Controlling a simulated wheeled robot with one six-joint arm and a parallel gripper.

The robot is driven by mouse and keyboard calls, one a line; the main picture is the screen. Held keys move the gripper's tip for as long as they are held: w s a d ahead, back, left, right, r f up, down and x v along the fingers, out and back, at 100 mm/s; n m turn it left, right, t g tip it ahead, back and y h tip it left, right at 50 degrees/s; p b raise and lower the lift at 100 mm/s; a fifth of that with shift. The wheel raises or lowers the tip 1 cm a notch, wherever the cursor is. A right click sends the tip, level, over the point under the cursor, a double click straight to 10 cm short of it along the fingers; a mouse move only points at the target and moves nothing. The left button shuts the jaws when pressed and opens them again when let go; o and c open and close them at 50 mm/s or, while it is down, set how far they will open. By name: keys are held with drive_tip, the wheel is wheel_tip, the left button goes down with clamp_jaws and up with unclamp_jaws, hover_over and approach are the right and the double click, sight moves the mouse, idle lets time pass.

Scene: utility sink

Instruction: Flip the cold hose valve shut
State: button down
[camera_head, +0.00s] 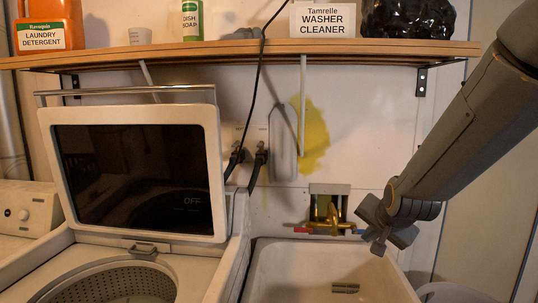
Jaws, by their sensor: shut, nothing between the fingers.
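A recessed wall box (344,190) above the sink holds brass fittings (328,212). A red handle (303,230) sticks out to the left of them and a small blue handle (358,232) to the right.
The white sink (285,262) lies below my gripper, with a drain (345,288) in its floor. The washer's raised lid (215,170) stands at left. A wooden shelf (230,50) with bottles and boxes runs above. A grey object (284,150) hangs on the wall.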

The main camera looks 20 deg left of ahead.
drive_tip(key=w+a+r+m+t+y+b, duration=0.1)
drive_tip(key=w+a+r, duration=0.3)
drive_tip(key=a, duration=0.5)
drive_tip(key=w+a+r+m+t+y+b, duration=0.1)
drive_tip(key=w+a+r+m+t+y, duration=0.2)
drive_tip(key=a+r, duration=0.4)
drive_tip(key=w+a+r+m+t+y+b, duration=0.1)
drive_tip(key=w+a+r+m+t+y, duration=0.1)
drive_tip(key=a+r, duration=0.4)
drive_tip(key=w+a+m+t, duration=0.1)
drive_tip(key=w+a, duration=0.1)
drive_tip(key=a, duration=0.2)
drive_tip(key=shift+w+a+r, duration=0.3)
drive_tip(key=shift+w+a, duration=0.1)
drive_tip(key=shift+w, duration=0.1)
drive_tip(key=w+a+p, duration=0.5)
drive_tip(key=w+a, duration=0.2)
drive_tip(key=a, duration=0.1)
drive_tip(key=shift+w+a, duration=0.25)
drive_tip(key=shift+w, duration=0.15)
